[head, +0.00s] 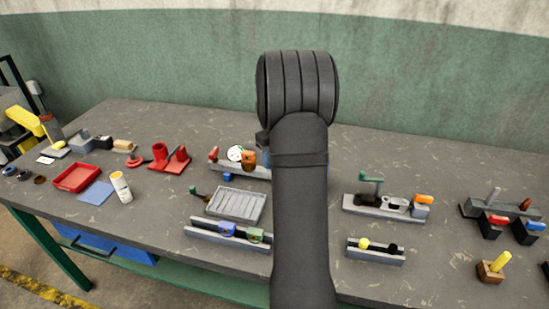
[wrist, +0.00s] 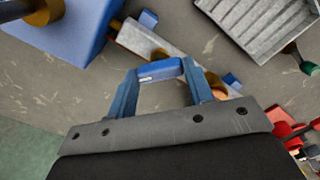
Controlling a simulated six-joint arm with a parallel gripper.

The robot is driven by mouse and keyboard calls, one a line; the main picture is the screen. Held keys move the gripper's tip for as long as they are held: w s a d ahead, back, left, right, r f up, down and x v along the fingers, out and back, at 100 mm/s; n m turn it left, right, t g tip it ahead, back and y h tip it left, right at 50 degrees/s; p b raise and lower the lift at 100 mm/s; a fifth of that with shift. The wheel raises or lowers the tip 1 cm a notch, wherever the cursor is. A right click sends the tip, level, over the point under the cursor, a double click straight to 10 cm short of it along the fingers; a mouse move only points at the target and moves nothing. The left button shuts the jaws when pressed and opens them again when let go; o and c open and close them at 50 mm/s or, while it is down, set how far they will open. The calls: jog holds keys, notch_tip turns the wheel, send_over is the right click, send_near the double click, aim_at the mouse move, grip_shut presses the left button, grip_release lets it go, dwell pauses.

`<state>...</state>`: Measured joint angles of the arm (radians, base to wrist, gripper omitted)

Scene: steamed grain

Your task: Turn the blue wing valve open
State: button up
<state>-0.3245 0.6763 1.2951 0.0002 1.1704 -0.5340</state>
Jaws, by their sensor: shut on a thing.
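The blue wing (wrist: 160,70) of the valve shows in the wrist view as a short blue bar with a small pale marking. It lies between the two blue fingers of my gripper (wrist: 160,76), which are shut on its ends. Behind it a grey bar (wrist: 140,40) with brass-coloured fittings runs diagonally. In the head view my arm covers my gripper and the wing. The grey base with a white gauge (head: 235,153) and a copper-brown part (head: 249,160) shows just left of my arm.
A ribbed grey tray (head: 236,204) lies in front of the gauge base; it also shows in the wrist view (wrist: 262,22). A large blue body (wrist: 65,32) is close at the upper left there. Red fixtures (head: 170,160) stand left, and a grey fixture with a green handle (head: 372,182) stands right.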

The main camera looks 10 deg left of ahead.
jog(key=m, duration=0.5)
jog(key=shift+m, duration=2.4)
jog(key=shift+o, duration=0.2)
jog(key=o, duration=1)
jog(key=shift+c, duration=0.2)
notch_tip(320, 180, up, 18)
jog(key=shift+f, duration=0.25)
